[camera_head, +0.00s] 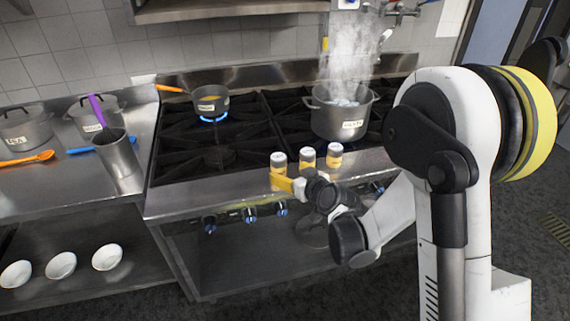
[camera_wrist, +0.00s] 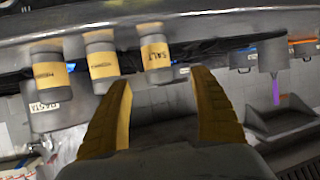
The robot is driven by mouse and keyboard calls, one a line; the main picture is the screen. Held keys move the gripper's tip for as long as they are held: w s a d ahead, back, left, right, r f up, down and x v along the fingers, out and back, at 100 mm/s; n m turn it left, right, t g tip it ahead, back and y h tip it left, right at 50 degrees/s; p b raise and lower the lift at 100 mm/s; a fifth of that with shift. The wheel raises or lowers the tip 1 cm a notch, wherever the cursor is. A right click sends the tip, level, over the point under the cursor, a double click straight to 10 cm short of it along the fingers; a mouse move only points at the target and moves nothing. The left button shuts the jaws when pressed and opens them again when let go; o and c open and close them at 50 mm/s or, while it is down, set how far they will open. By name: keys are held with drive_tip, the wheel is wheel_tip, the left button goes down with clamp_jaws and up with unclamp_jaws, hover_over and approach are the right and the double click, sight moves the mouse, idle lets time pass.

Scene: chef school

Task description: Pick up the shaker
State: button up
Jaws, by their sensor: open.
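Three shakers with light tops and yellow labels stand in a row on the steel front ledge of the stove: left (camera_head: 278,160), middle (camera_head: 307,159) and right (camera_head: 334,156). In the wrist view the view is turned over, and the shaker labelled SALT (camera_wrist: 154,53) is at the right of the row. The other two (camera_wrist: 101,64) (camera_wrist: 48,74) have labels I cannot read. My gripper (camera_wrist: 161,78) is open and empty, its two yellow fingers pointing toward the SALT shaker, which appears beyond the fingertips. In the head view my gripper (camera_head: 281,184) partly covers the left shaker's lower part.
A steaming pot (camera_head: 341,118) and a small orange-handled pan (camera_head: 209,100) stand on the stove behind the shakers. A steel utensil holder (camera_head: 118,155) with a purple utensil is on the left counter. White bowls (camera_head: 61,265) sit on the shelf below.

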sight(282, 165)
drive_tip(key=b+x, duration=0.2)
drive_tip(key=x, duration=0.7)
drive_tip(key=shift+w+d+r, duration=0.15)
drive_tip(key=shift+d+r, duration=0.05)
drive_tip(key=c, duration=1.4)
